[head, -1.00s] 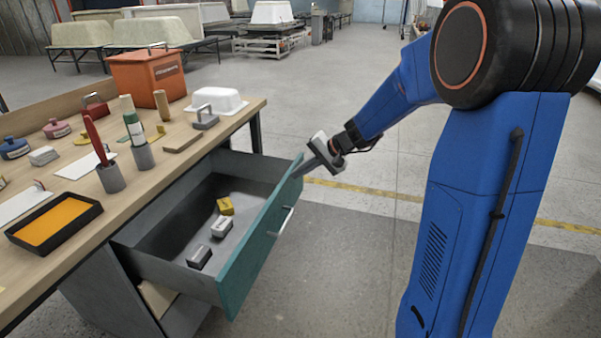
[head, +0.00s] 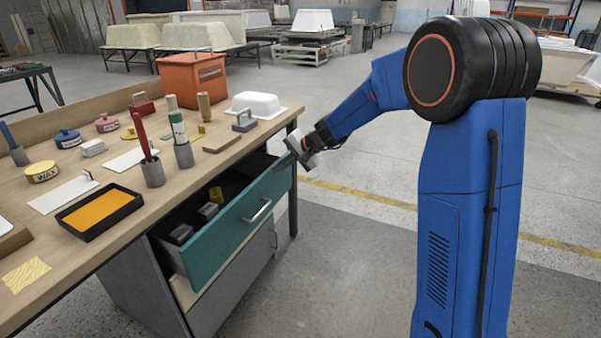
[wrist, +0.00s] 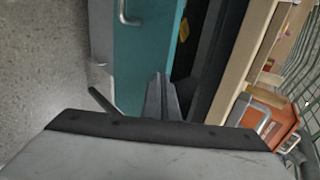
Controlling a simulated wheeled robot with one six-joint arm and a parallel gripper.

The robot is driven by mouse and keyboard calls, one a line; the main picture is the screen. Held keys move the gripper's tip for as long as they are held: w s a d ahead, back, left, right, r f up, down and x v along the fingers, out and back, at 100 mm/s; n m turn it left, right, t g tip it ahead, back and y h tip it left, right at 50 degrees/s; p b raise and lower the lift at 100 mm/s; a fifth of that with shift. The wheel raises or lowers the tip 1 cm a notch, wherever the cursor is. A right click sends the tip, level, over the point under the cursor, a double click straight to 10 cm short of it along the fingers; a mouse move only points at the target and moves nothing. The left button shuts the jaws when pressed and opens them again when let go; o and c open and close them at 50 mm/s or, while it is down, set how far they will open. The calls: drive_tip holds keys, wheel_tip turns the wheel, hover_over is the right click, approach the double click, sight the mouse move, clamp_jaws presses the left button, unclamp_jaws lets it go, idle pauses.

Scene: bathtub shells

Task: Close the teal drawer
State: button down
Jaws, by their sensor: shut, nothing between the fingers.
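The teal drawer (head: 226,236) stands partly open under the workbench, its front still out from the cabinet. A silver bar handle (head: 257,211) is on its front. Grey blocks show inside it, and a bit of yellow. My gripper (head: 293,152) is shut and empty at the far end of the drawer front, near its top edge. In the wrist view the shut fingers (wrist: 162,98) lie over the teal front (wrist: 140,60) close to its upper edge. I cannot tell for sure whether they touch it.
The workbench top (head: 100,235) holds an orange toolbox (head: 192,82), a white tub shell (head: 257,104), an orange-filled tray (head: 99,211) and cups with tools. Open floor (head: 350,260) lies in front of the drawer.

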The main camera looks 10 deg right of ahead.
drive_tip(key=w+a, duration=0.6)
drive_tip(key=a, duration=0.2)
drive_tip(key=shift+w+a, duration=0.15)
drive_tip(key=shift+a, duration=0.2)
